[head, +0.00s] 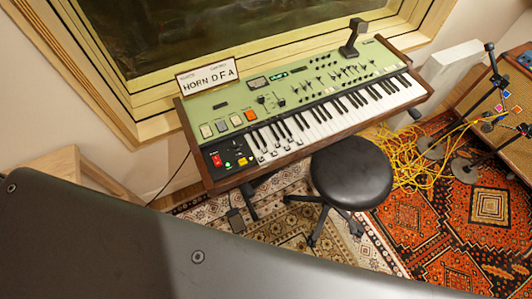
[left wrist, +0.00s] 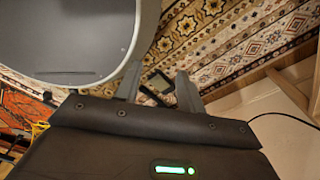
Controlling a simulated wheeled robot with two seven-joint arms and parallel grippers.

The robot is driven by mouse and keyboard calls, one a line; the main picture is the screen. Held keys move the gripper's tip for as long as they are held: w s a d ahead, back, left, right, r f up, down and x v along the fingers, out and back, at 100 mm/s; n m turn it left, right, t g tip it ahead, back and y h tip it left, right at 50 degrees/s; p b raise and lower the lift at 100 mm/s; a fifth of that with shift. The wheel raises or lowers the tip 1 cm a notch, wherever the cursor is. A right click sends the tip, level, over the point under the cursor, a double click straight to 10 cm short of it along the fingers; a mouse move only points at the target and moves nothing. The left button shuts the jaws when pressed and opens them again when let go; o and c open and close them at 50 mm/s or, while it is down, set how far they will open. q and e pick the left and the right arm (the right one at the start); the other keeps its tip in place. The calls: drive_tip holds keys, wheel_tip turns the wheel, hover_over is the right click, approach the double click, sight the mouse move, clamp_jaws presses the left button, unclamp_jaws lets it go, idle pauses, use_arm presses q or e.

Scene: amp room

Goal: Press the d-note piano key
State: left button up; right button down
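A green synthesizer keyboard (head: 240,103) with wooden ends stands below the window. Its row of black and white piano keys (head: 320,120) faces me. Some white keys at the left end carry small dark marks, too small to read, so I cannot tell the d-note key by label. A sign (head: 208,77) on top of the keyboard reads "HORN D F A" in large letters. My left gripper (left wrist: 157,88) shows in the left wrist view, its two fingers apart with nothing between them, above the patterned rug. It is not in the head view. My right gripper is in neither view.
A round black stool (head: 350,172) stands close in front of the keys. Yellow cables (head: 405,155) lie on the rug to its right, by microphone stands (head: 497,82) and an amp (head: 470,95). A dark device (head: 352,38) rises from the keyboard's back right.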

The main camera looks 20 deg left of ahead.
use_arm(q)
clamp_jaws()
idle(1.5)
